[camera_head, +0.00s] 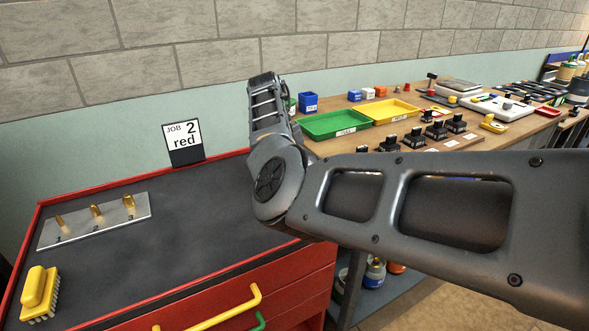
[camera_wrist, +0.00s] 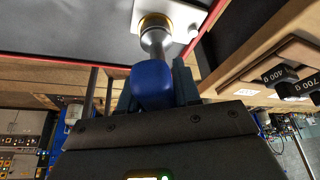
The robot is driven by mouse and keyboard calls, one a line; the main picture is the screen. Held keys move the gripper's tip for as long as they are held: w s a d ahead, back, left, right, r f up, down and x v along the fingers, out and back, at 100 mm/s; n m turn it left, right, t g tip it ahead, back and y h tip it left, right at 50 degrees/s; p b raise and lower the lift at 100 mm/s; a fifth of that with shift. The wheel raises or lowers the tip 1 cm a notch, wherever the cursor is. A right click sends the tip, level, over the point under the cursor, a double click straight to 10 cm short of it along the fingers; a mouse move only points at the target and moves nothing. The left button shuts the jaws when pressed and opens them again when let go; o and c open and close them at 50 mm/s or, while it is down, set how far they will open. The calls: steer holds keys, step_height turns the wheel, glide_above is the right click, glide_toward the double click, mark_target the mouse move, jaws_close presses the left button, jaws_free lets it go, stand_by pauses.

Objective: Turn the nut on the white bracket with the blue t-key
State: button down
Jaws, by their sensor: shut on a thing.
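The blue t-key (camera_wrist: 152,88) is in my gripper (camera_wrist: 153,92) in the wrist view. The fingers are shut on its blue handle. Its grey metal shaft and socket (camera_wrist: 155,40) point up the picture to a brass nut (camera_wrist: 155,20) on the white bracket (camera_wrist: 194,12). The socket end overlaps the nut; I cannot tell how far it sits over it. In the head view my arm hides the gripper, the key and the bracket.
A red cabinet with a dark top (camera_head: 160,235) holds a plate with numbered brass pegs (camera_head: 96,222), a yellow brush (camera_head: 38,290) and a "JOB 2 red" sign (camera_head: 184,141). The wooden bench holds a green tray (camera_head: 330,124), a yellow tray (camera_head: 381,109) and black weights (camera_head: 435,131).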

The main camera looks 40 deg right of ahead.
steer(key=shift+r+p, duration=2.35)
steer(key=shift+r, duration=0.75)
